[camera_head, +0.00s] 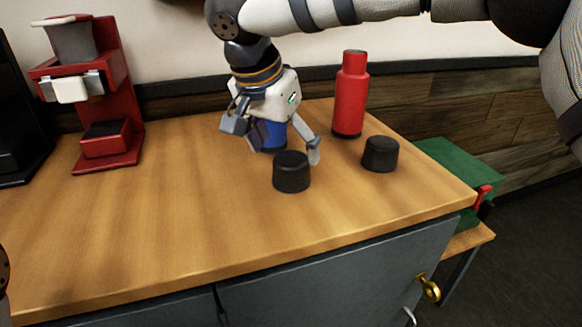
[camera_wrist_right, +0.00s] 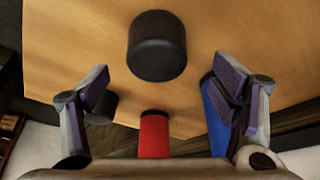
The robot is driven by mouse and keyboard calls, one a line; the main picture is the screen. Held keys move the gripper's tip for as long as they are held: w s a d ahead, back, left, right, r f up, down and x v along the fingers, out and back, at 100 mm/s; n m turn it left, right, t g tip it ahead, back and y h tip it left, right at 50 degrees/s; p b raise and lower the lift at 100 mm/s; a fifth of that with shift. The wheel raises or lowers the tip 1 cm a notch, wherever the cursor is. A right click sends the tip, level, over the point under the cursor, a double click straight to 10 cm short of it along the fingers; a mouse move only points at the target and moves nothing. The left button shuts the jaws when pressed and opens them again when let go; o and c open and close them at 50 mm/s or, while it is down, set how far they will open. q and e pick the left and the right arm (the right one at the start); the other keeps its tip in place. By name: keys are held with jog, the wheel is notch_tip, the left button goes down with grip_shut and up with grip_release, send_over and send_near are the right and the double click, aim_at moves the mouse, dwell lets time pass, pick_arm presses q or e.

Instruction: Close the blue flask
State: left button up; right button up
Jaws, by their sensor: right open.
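The blue flask (camera_head: 273,136) stands on the wooden counter, mostly hidden behind my right gripper. Its top is out of sight in the head view. In the wrist view the blue flask (camera_wrist_right: 214,112) shows partly behind the right-hand finger. A black cap (camera_head: 291,173) sits on the counter in front of the gripper; this cap (camera_wrist_right: 157,46) shows beyond the fingertips in the wrist view. A second black cap (camera_head: 380,154) sits farther right. My right gripper (camera_head: 277,143) is open, fingers pointing down, with nothing held between them. My left gripper is not in view.
A red flask (camera_head: 350,92) stands behind the caps. A red brewer (camera_head: 110,105) stands at the back left, beside a dark machine. A green box (camera_head: 452,168) lies beyond the counter's right edge. The counter's front left is clear.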

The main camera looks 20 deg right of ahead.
aim_at(290, 159)
jog(key=x, duration=0.5)
jog(key=shift+s+d+f, duration=0.1)
jog(key=shift+s+d, duration=0.05)
jog(key=c, duration=1.2)
